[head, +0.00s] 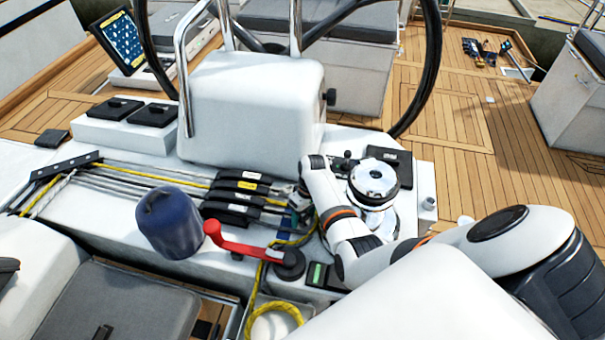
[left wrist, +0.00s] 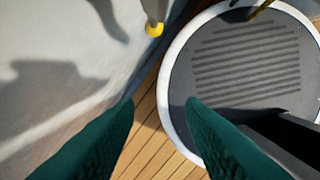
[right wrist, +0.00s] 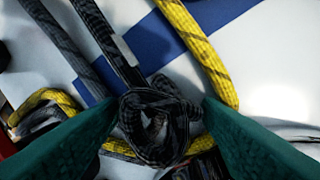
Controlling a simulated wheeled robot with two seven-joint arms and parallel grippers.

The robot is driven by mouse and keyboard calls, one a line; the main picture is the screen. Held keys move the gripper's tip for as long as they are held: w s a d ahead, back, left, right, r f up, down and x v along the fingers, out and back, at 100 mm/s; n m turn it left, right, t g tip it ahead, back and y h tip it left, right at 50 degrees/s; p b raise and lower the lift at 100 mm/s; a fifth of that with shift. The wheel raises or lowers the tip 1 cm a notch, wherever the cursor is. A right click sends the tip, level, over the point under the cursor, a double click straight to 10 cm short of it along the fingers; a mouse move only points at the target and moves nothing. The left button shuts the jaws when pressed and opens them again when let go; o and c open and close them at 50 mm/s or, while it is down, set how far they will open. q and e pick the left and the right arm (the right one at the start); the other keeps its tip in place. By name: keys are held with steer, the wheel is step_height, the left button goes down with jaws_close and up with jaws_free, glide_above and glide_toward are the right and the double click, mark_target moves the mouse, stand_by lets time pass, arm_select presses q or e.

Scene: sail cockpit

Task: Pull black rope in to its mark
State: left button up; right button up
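The black rope (right wrist: 98,30) shows in the right wrist view. It runs down from the top to a dark knotted bundle (right wrist: 155,122), with a pale band (right wrist: 125,50) above the bundle. My right gripper (right wrist: 160,105) has its green fingers apart, one on each side of the bundle; close contact is hard to judge. In the head view my right gripper (head: 294,218) is small and partly hidden, beside the black rope clutches (head: 236,196). I cannot pick out the black rope there. My left gripper (left wrist: 160,100) is open and empty in its wrist view, and outside the head view.
A yellow rope (head: 262,275) hangs by a red winch handle (head: 245,247). A chrome winch (head: 373,180) stands right of my right wrist. In the left wrist view a pale wall (left wrist: 60,75) is beside the left fingers.

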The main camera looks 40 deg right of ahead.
steer(key=shift+w+r, duration=0.15)
steer(key=shift+r, duration=0.45)
step_height(320, 180, up, 11)
steer(key=d, duration=0.2)
steer(key=shift+f, duration=0.2)
